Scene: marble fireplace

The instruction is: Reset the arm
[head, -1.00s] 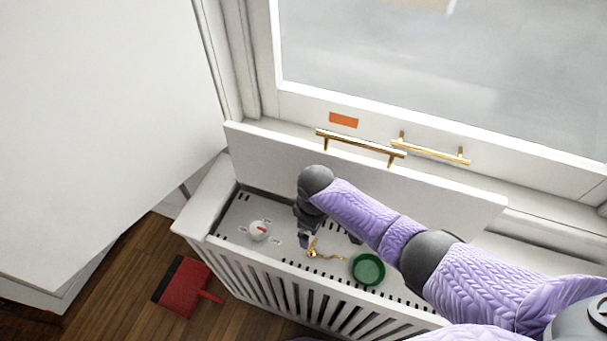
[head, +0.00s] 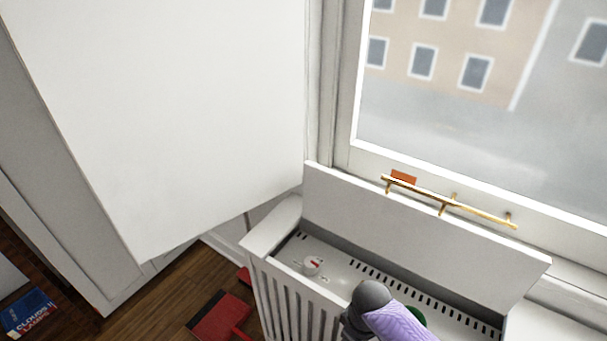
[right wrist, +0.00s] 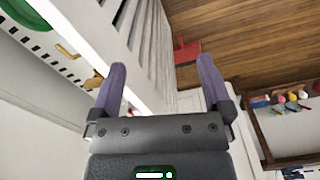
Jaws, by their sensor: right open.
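My right arm (head: 398,322) comes in at the bottom of the head view, in front of the radiator cabinet. Its gripper is hidden below the frame edge there. In the right wrist view my right gripper (right wrist: 165,85) is open, with nothing between its two purple fingers. The slatted white cabinet front (right wrist: 142,45) and wooden floor (right wrist: 225,30) show beyond the fingers. My left gripper is not in view.
The white radiator cabinet (head: 275,262) has its lid (head: 420,225) raised, with a dial (head: 311,266) inside. A green round thing (head: 415,315) is partly behind my arm. A red dustpan (head: 220,318) lies on the floor. A large white panel (head: 170,110) stands at left.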

